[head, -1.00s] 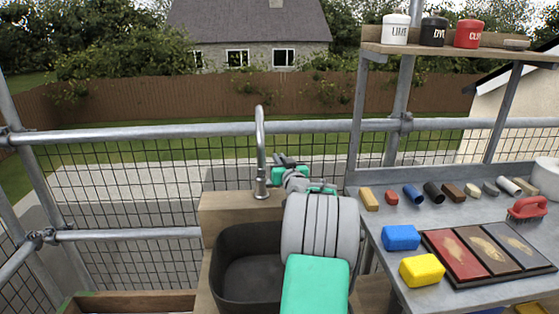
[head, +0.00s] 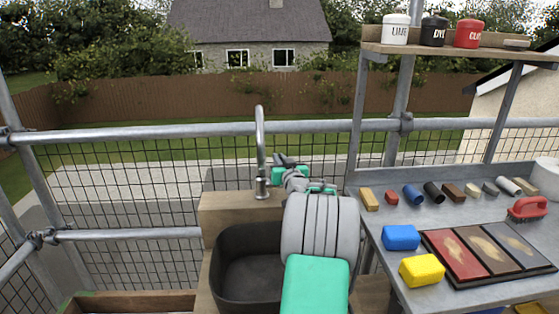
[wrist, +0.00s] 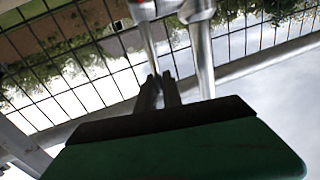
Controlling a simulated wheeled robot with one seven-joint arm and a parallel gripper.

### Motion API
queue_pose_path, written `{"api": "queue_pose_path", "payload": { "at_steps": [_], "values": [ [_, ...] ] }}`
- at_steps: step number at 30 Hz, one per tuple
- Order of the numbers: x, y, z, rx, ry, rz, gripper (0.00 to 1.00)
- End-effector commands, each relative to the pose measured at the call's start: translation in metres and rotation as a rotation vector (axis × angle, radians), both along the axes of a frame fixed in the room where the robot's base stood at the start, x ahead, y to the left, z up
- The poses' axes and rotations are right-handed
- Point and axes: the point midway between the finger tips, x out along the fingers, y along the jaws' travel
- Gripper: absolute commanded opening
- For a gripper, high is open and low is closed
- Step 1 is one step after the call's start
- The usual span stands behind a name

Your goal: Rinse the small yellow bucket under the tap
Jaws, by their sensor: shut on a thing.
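The grey metal tap (head: 260,140) stands on the wooden ledge behind the dark basin (head: 226,262) in the head view. My gripper (head: 280,158) is beside the tap, to its right, largely masked by my arm. In the wrist view, my gripper's dark fingers (wrist: 160,88) are close together on a thin metal lever (wrist: 150,45) that runs down from the tap. The visible part of the basin looks empty; my arm covers its right side. No small yellow bucket is recognisable. A sliver of something yellow (head: 532,308) shows under the bench at bottom right.
A grey bench (head: 385,212) at right holds a blue block (head: 401,237), a yellow block (head: 422,270), a tray of colour panels (head: 455,256) and a red brush (head: 527,208). A shelf (head: 450,52) above holds labelled pots. Scaffold rails (head: 120,136) and mesh close off the back.

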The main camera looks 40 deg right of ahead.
Motion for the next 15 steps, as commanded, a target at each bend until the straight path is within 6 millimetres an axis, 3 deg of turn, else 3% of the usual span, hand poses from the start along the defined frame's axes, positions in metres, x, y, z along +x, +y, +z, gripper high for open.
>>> {"api": "queue_pose_path", "payload": {
  "at_steps": [15],
  "values": [
    [-0.0010,0.0006,-0.0051,-0.008,-0.010,0.000,0.00]
  ]
}}
